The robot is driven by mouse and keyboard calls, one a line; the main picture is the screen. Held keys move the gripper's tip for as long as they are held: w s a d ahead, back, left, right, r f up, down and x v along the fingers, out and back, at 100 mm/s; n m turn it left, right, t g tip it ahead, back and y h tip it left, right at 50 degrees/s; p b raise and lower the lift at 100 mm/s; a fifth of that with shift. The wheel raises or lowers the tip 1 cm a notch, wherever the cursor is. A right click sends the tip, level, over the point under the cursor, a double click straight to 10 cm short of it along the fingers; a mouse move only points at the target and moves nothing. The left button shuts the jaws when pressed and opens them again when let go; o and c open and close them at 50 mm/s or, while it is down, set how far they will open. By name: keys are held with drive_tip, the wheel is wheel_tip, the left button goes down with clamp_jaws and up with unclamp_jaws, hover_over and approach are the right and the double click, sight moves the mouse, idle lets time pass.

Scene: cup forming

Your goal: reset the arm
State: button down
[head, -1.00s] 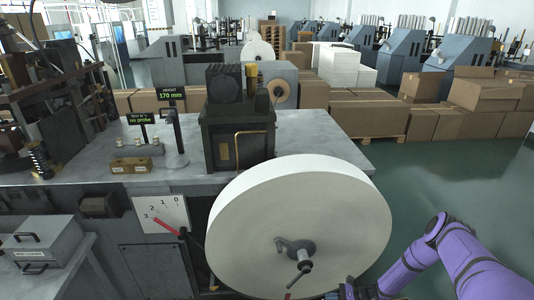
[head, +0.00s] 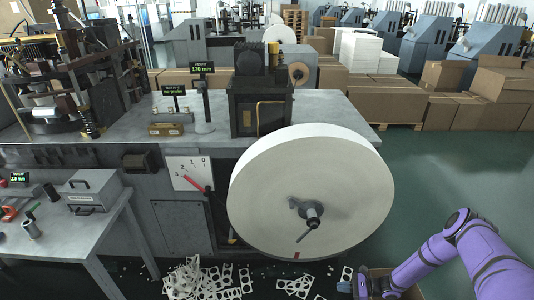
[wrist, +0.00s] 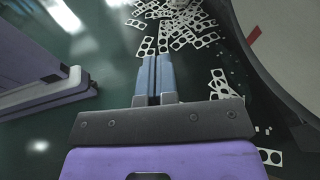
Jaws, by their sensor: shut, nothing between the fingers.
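My purple arm comes in at the lower right of the head view. My gripper (head: 362,284) is at the bottom edge there, low and just right of the large white paper reel, and its fingers are hard to make out. In the wrist view my gripper (wrist: 152,62) has its two blue-grey fingers side by side, shut, with nothing between them. Beyond the fingertips are scraps on the floor.
The large white reel (head: 300,180) stands at the front of the grey machine table (head: 330,108). Punched white scraps (head: 210,280) lie on the green floor below it. A cardboard box (head: 408,292) is under my arm. Open floor (head: 450,170) lies to the right. A side table (head: 95,235) stands at left.

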drive_tip(key=w+d+r+n+g+h, duration=0.2)
drive_tip(key=w+r+n, duration=0.25)
drive_tip(key=r, duration=0.85)
drive_tip(key=w+d+r+n+g+h, duration=0.1)
drive_tip(key=w+d+r+n+g, duration=0.3)
drive_tip(key=r, duration=0.8)
wheel_tip(320, 180, up, 25)
drive_tip(key=a+n+t+h, duration=0.1)
drive_tip(key=a+n+h, duration=0.2)
drive_tip(key=n+h, duration=0.15)
drive_tip(key=s+a+r+n+t+h, duration=0.1)
drive_tip(key=s+r+h, duration=0.1)
drive_tip(key=s+r, duration=0.45)
drive_tip(key=s+a+r+n+t+h, duration=0.1)
drive_tip(key=s+r, duration=0.2)
drive_tip(key=r, duration=0.6)
drive_tip(key=s+a+r+n+t+h, duration=0.1)
drive_tip(key=s+r+h, duration=0.1)
drive_tip(key=s+r, duration=0.35)
drive_tip(key=s+r+n+t+h, duration=0.1)
drive_tip(key=s+r, duration=0.3)
drive_tip(key=s, duration=0.5)
drive_tip(key=s+r+n+t+h, duration=0.1)
drive_tip(key=s+r, duration=0.4)
drive_tip(key=s, duration=0.5)
drive_tip(key=shift+s+d+n+t, duration=0.15)
drive_tip(key=shift+s+n+t, duration=0.15)
drive_tip(key=shift+n+t, duration=0.65)
